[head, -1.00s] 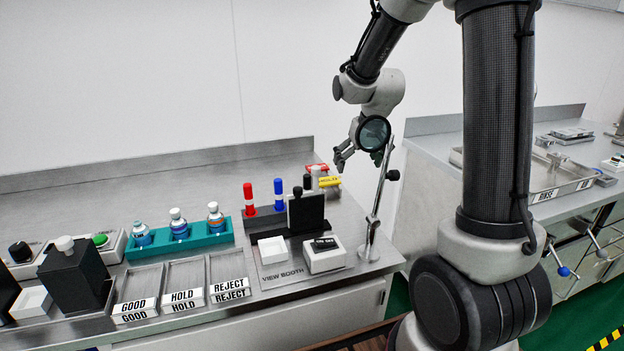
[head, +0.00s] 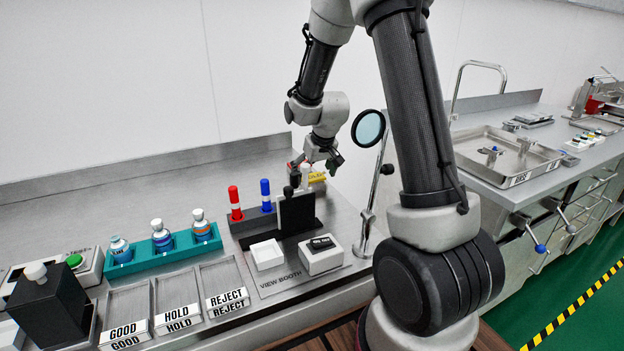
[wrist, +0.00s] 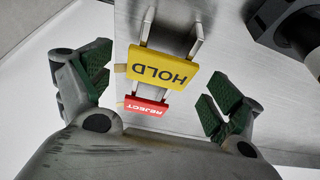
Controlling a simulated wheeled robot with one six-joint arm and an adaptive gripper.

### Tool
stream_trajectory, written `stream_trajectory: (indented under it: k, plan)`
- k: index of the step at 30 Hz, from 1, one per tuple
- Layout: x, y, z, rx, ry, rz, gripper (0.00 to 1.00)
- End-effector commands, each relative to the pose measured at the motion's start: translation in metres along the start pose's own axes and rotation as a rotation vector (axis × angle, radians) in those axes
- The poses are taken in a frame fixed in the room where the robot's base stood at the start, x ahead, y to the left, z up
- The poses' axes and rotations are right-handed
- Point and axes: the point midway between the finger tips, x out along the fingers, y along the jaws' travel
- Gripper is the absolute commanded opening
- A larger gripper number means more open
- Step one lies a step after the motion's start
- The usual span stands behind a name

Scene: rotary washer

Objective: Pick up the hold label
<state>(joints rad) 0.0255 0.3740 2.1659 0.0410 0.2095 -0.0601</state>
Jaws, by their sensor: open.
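The hold label is a yellow plate (wrist: 162,66) with black HOLD lettering, upside down in the wrist view, with pale prongs behind it. It lies between my open fingers in that picture, with a gap on each side. In the head view the yellow label (head: 317,178) shows at the back of the bench, partly hidden by my gripper (head: 317,163), which is just above it. In the wrist view my gripper (wrist: 155,95) has its green-padded fingers spread wide and holds nothing. I cannot tell the exact height of the fingers over the label.
A red REJECT label (wrist: 146,105) is beside the yellow one. A black view booth panel (head: 297,213), red marker (head: 235,203) and blue marker (head: 266,195) stand in front. A round lens on a stand (head: 368,128) rises to the right.

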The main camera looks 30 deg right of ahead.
Motion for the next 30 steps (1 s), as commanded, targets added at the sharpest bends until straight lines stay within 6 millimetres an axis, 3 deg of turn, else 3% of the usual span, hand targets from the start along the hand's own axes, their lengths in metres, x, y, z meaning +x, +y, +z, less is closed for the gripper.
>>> stream_trajectory:
  k: [5,12,23,30]
  plan:
    - [0.0,0.0,0.0,0.0,0.001,0.0,0.92]
    - [0.0,0.0,0.0,0.0,0.0,0.0,0.56]
    - [-0.003,0.0,-0.002,0.0,0.002,0.0,0.56]
    - [-0.041,0.0,-0.018,-0.001,0.007,0.0,0.56]
